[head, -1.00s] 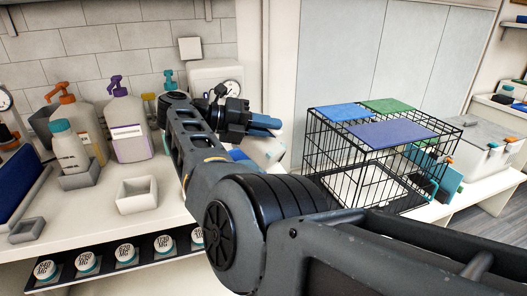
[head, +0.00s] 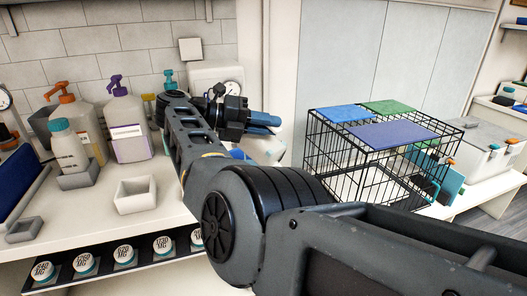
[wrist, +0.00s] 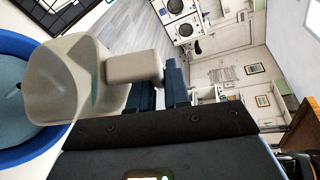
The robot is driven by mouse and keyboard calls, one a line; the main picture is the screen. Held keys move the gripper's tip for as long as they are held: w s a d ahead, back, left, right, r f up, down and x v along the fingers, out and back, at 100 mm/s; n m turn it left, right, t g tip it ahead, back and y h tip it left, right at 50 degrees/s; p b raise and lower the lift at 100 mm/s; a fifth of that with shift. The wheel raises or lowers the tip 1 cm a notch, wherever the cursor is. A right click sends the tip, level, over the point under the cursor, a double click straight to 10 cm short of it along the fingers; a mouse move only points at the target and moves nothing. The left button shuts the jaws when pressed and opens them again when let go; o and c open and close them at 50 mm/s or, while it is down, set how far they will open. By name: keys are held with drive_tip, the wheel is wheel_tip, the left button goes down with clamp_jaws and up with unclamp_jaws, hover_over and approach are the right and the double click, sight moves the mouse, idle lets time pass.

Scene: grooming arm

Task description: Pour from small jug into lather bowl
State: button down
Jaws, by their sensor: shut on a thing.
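My gripper (wrist: 160,80) is shut on the handle of a beige small jug (wrist: 72,82) in the wrist view. The jug's wide open mouth faces left in that view, toward the blue lather bowl (wrist: 22,152), partly hidden behind it. I cannot tell from this whether liquid is flowing. In the head view my gripper (head: 262,124) is above the counter's right end. The pale jug (head: 273,150) shows partly below it, and a bit of blue, probably the bowl, shows beside my arm. My arm hides most of both.
Pump bottles (head: 128,128) and a small bottle (head: 68,145) stand at the counter's left. An empty square tray (head: 136,196) sits in front of them. A black wire crate (head: 345,165) with coloured panels on top stands to the right of my gripper.

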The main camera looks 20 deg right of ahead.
drive_tip(key=shift+w+a+r+b, duration=0.1)
drive_tip(key=shift+w+r+b, duration=0.2)
drive_tip(key=shift+b, duration=0.55)
drive_tip(key=shift+f+h+b, duration=0.1)
drive_tip(key=shift+h+b, duration=0.2)
drive_tip(key=shift+b, duration=0.2)
drive_tip(key=shift+w+a+r+n+b, duration=0.25)
drive_tip(key=shift+n+b, duration=0.25)
drive_tip(key=shift+b, duration=1.4)
drive_tip(key=shift+w+r+g+h+p, duration=0.15)
drive_tip(key=shift+r+g+h+p, duration=0.15)
drive_tip(key=shift+p, duration=0.05)
